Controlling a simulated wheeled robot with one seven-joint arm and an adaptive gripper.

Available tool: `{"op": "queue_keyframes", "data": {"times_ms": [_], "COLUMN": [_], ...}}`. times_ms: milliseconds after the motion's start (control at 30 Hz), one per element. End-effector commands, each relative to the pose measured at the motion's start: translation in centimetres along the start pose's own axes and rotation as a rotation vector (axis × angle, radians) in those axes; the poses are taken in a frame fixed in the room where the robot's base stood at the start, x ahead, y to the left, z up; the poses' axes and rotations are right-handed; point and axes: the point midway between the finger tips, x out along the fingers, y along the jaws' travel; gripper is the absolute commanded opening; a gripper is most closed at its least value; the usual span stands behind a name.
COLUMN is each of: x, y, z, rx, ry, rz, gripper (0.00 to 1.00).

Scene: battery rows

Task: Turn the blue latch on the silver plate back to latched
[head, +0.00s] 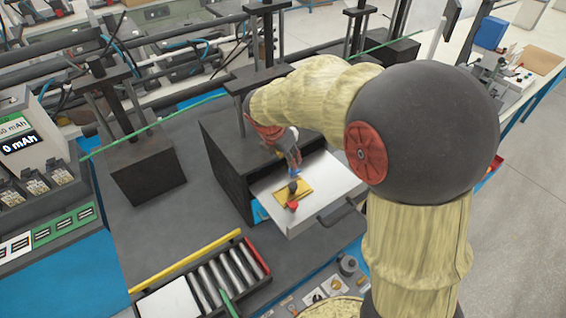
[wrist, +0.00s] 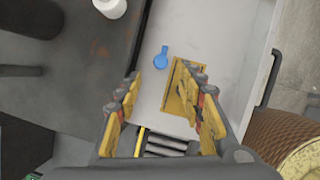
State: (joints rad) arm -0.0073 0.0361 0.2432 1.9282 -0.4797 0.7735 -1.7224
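The blue latch (wrist: 161,58) lies on the pale silver plate (wrist: 215,35), with a round end and a short narrow arm. The silver plate (head: 335,185) looks like a tray pulled out of a dark box. In the wrist view my gripper (wrist: 162,92) is open, its two yellow-padded fingers apart and nothing held between them. The latch shows beyond the fingertips, between their lines. I cannot tell the exact height of the fingers above it.
The dark box (head: 228,170) stands behind. A black handle (head: 335,213) is on the front edge. A tray of silver cylinders (head: 225,272) stands at lower left.

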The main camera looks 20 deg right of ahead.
Motion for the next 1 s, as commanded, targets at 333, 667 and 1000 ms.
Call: {"op": "queue_keyframes", "data": {"times_ms": [333, 667, 1000], "x": [1.8, 6.6, 7.7], "y": [0.0, 0.0, 0.1], "z": [0.0, 0.0, 0.0], "rx": [-0.109, -0.107, -0.106], "ry": [0.002, 0.001, 0.000], "rz": [0.000, 0.001, 0.004], "gripper": [0.39, 0.39, 0.39]}}
